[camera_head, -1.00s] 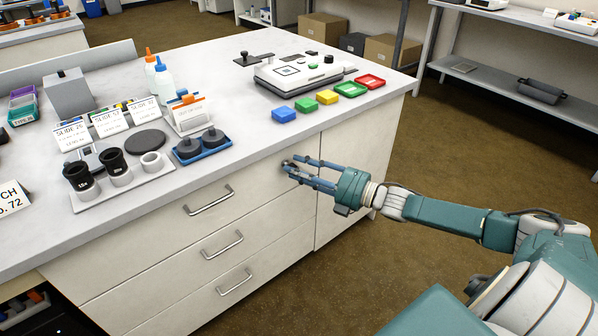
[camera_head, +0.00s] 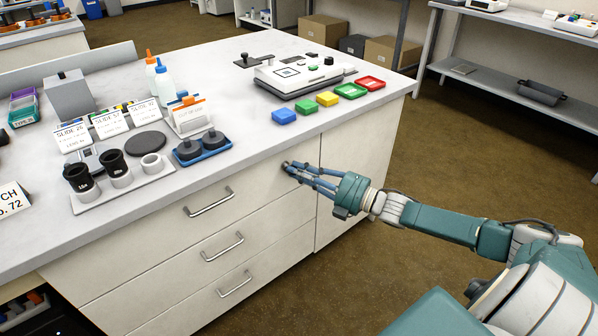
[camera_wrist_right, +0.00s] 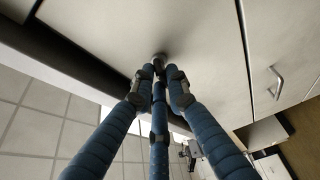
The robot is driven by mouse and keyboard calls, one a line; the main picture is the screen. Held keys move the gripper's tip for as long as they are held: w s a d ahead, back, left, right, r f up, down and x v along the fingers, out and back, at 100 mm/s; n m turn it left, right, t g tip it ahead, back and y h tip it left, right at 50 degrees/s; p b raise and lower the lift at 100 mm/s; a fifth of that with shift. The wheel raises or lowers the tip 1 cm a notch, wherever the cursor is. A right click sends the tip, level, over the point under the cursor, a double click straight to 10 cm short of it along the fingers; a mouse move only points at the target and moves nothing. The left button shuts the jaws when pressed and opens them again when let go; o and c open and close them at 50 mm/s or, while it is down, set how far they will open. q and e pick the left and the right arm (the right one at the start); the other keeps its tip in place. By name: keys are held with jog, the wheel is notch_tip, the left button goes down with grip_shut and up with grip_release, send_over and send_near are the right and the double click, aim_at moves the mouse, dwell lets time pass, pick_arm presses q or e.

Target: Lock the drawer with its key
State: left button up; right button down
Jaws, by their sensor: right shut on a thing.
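The top drawer (camera_head: 250,187) of the white cabinet looks closed, its front in line with the drawers below. My right gripper (camera_head: 290,166) is at the upper right part of this drawer front, just under the countertop. Its blue fingers are drawn together on a small metal piece, apparently the key (camera_wrist_right: 160,59), at the drawer face. The right wrist view shows the fingertips (camera_wrist_right: 159,73) converging on it. The fingers hide most of the key and the lock, so I cannot tell how far it is turned. My left gripper is out of view.
The countertop (camera_head: 235,125) overhangs just above my right gripper. Bar handles (camera_head: 208,203) stick out from the drawers. Colored trays (camera_head: 327,98), a microscope stage unit (camera_head: 298,73) and eyepieces (camera_head: 117,167) stand on top. The floor (camera_head: 450,150) to the right is clear.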

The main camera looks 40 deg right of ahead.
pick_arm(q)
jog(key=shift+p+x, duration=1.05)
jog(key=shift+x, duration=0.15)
pick_arm(e)
jog(key=shift+a+f+m+t+h, duration=0.2)
jog(key=shift+m+t+h, duration=0.85)
jog(key=shift+m, duration=2.5)
jog(key=shift+d+f+m+t+h, duration=0.2)
jog(key=shift+m+t+h, duration=0.85)
jog(key=shift+m, duration=2.45)
jog(key=shift+a+f+m+t+h, duration=0.3)
jog(key=shift+m+t+h, duration=0.75)
jog(key=shift+m, duration=2.5)
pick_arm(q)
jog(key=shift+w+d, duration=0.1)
pick_arm(e)
jog(key=shift+g+h, duration=0.25)
jog(key=c, duration=1.7)
grip_release()
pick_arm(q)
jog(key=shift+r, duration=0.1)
pick_arm(e)
jog(key=shift+s, duration=0.1)
jog(key=v, duration=1.2)
